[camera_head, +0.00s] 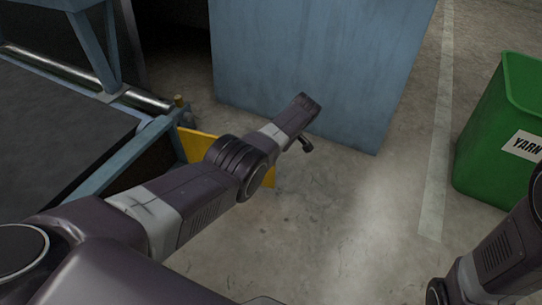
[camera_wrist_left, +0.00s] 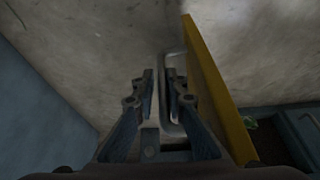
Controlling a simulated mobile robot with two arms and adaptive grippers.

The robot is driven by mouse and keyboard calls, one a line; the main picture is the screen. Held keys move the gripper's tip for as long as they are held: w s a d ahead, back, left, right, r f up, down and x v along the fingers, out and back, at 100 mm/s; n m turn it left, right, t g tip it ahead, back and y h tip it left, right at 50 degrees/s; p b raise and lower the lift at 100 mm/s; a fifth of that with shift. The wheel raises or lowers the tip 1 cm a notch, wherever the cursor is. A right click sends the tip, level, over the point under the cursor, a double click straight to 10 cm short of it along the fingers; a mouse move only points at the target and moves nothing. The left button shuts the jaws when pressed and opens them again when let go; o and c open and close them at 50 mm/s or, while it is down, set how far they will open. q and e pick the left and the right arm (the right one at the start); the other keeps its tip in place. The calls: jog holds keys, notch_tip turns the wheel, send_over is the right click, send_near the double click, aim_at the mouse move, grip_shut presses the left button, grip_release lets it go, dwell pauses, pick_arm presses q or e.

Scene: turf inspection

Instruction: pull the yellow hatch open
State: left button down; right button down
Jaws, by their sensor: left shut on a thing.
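The yellow hatch (camera_head: 199,146) stands out at an angle from the blue frame in the head view, partly covered by my left arm. In the left wrist view the hatch (camera_wrist_left: 214,85) shows nearly edge-on, with a pale metal handle (camera_wrist_left: 173,66) on its left face. My left gripper (camera_wrist_left: 160,82) is shut on this handle, with a finger on each side of its bar. In the head view my left wrist hides the grip. My right arm shows at the lower right of the head view, but its gripper is out of view.
A dark opening with a small green thing (camera_wrist_left: 250,122) lies right of the hatch in the left wrist view. A blue cabinet (camera_head: 315,60) stands behind my left arm. A green bin (camera_head: 490,150) stands at the right. Concrete floor between is clear.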

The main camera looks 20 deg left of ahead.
pick_arm(q)
jog(key=shift+w+a+r, duration=0.2)
jog(key=shift+w+a, duration=0.25)
jog(key=shift+w, duration=0.1)
jog(key=c, duration=2.2)
grip_release()
jog(key=shift+o, duration=0.8)
jog(key=shift+s+a+f, duration=0.1)
jog(key=shift+a, duration=0.05)
jog(key=v, duration=1.2)
jog(key=shift+s, duration=0.25)
